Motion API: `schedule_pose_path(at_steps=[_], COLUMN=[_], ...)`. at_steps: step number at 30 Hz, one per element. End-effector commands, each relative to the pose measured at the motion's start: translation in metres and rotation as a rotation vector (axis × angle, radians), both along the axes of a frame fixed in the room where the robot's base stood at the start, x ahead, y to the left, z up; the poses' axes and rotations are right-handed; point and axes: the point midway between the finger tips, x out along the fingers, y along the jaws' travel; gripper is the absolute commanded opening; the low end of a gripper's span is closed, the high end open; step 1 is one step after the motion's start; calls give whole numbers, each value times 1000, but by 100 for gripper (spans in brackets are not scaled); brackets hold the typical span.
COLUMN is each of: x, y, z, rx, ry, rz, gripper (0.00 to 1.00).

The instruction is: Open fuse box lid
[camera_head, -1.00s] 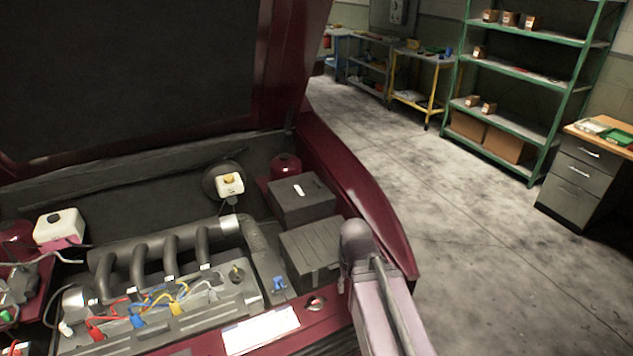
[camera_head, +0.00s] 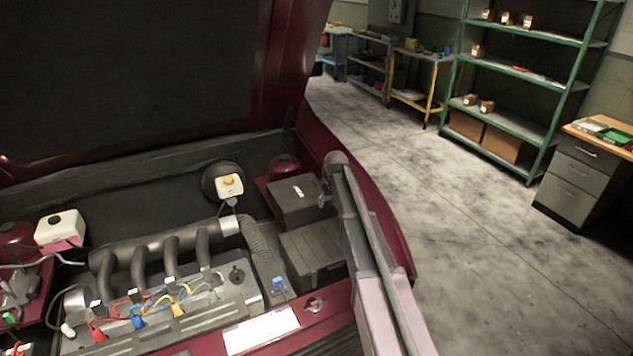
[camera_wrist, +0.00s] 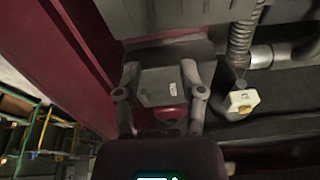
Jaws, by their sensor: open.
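The fuse box (camera_head: 292,207) is a dark grey box with a small white label on its lid, in the right rear of the engine bay. Its lid is shut. In the wrist view the fuse box (camera_wrist: 160,88) lies between my two fingers. My gripper (camera_wrist: 160,70) is open, with one finger at each side of the box; I cannot tell whether they touch it. In the head view my gripper (camera_head: 325,188) is at the box's right side, partly hidden by my arm.
A larger ribbed dark box (camera_head: 308,252) sits in front of the fuse box. The car's red fender (camera_head: 375,205) runs close on the right. The raised hood (camera_head: 130,80) stands above and behind. A white reservoir with a yellow cap (camera_head: 229,187) is to the left. Open floor lies beyond the fender.

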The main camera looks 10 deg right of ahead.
Motion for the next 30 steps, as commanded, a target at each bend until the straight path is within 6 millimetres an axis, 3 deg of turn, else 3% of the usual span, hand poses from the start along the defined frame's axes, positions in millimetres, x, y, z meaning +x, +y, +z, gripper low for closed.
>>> schedule_pose_path(at_steps=[1,3,9,12,18,30], x=[41,77,167,197,226,227], y=[-2,-4,-9,-12,-13,-13], z=[4,7,15,18,21,21], rx=[2,4,8,8,8,7], ry=[-20,-45,-111,-135,-161,-164], rz=[13,32,78,95,111,114], gripper=[51,51,51,51,51,51])
